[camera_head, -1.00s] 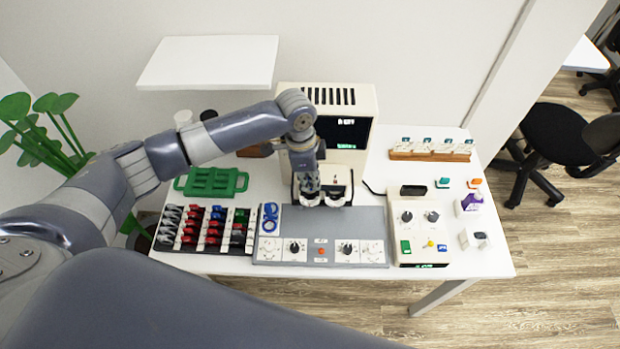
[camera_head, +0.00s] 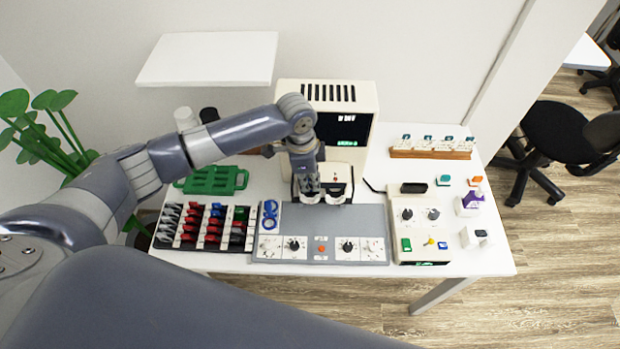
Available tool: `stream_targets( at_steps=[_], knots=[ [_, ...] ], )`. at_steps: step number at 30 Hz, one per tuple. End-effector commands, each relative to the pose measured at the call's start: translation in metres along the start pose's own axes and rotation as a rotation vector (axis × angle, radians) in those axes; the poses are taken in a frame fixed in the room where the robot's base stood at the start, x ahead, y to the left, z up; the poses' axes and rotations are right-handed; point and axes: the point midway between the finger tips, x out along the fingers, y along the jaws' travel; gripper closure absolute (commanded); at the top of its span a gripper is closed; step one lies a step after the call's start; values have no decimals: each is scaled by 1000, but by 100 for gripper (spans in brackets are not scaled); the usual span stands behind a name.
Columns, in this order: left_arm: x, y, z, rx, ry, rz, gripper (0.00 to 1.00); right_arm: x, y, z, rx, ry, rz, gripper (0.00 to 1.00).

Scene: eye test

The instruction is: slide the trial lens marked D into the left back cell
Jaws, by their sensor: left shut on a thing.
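My left gripper (camera_head: 309,188) points down at the front of the cream eye-test machine (camera_head: 368,103), over the left of two pale round holders (camera_head: 310,199). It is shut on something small. The thing is hidden by the fingers, so I cannot tell whether it is the lens marked D. The right round holder (camera_head: 335,198) is beside it. A lens case (camera_head: 155,247) at the left of the table holds rows of lenses with grey, red, green and black handles. The marks on them are too small to read. My right gripper is not in view.
A grey panel (camera_head: 335,222) with dials lies in front of the machine. A green tray (camera_head: 212,180) is behind the case. A cream control box (camera_head: 407,230) and a wooden rack (camera_head: 430,154) stand to the right. Bare table (camera_head: 490,262) lies at the front right.

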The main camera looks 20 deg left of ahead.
Motion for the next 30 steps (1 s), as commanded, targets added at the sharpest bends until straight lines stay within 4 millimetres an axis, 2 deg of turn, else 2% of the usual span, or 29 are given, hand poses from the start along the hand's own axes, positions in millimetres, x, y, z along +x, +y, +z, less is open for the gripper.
stream_targets(
  at_steps=[8,9,12,21,24,30],
  knots=[
    [9,0,1,0,0,1,100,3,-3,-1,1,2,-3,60],
    [9,0,1,0,0,0,90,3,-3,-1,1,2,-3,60],
    [9,0,1,0,0,0,71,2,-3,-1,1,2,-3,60],
    [8,-1,1,-1,0,-3,71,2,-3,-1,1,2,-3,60],
    [6,-2,1,-1,0,-4,71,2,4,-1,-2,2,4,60],
    [-18,-2,1,-1,1,-6,71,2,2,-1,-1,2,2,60]
  ],
)
